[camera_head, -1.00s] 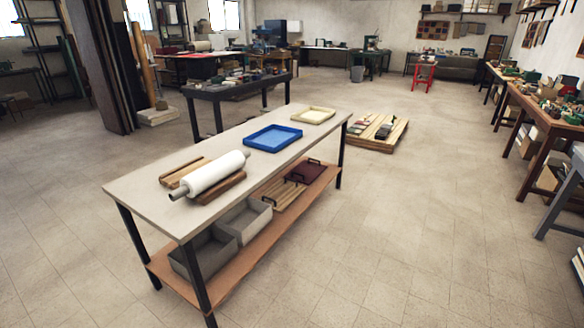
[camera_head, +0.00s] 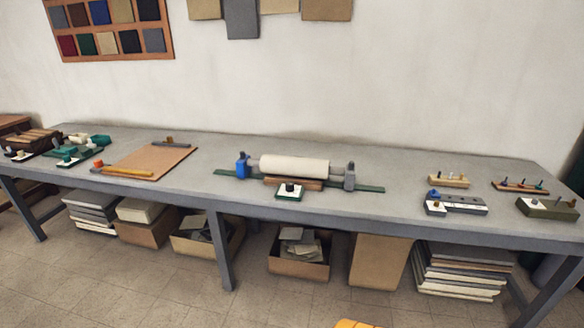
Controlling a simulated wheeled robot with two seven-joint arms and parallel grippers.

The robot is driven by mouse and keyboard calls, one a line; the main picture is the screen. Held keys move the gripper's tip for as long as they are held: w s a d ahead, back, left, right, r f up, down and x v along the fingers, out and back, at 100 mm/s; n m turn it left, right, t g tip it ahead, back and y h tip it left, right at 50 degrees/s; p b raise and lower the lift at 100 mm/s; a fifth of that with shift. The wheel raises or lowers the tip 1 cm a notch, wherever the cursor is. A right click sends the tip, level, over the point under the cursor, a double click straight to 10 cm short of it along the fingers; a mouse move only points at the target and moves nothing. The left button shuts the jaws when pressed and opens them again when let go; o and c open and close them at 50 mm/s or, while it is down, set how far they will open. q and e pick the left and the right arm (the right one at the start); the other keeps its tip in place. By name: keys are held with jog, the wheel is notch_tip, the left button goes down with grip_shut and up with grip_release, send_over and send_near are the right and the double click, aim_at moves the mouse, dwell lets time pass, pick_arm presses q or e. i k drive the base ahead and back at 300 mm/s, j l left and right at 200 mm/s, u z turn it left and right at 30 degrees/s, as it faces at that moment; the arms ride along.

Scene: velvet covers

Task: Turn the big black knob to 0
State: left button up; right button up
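A small panel with a white top and green edge (camera_head: 289,194) sits at the front middle of a long grey workbench (camera_head: 350,208). A dark knob (camera_head: 290,187) stands on it. It is the clearest black knob in view, but its marks are too small to read. Behind it a cream roller (camera_head: 295,167) lies between a blue block (camera_head: 242,165) and a grey block (camera_head: 350,176). Neither of my grippers is in view.
Small knobbed devices (camera_head: 456,204) stand at the bench's right, and others (camera_head: 79,160) at its left. A brown board (camera_head: 150,162) lies left of centre. Boxes (camera_head: 300,264) and stacked sheets (camera_head: 458,272) are underneath.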

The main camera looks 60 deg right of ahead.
aim_at(290, 185)
jog(key=z, duration=2.05)
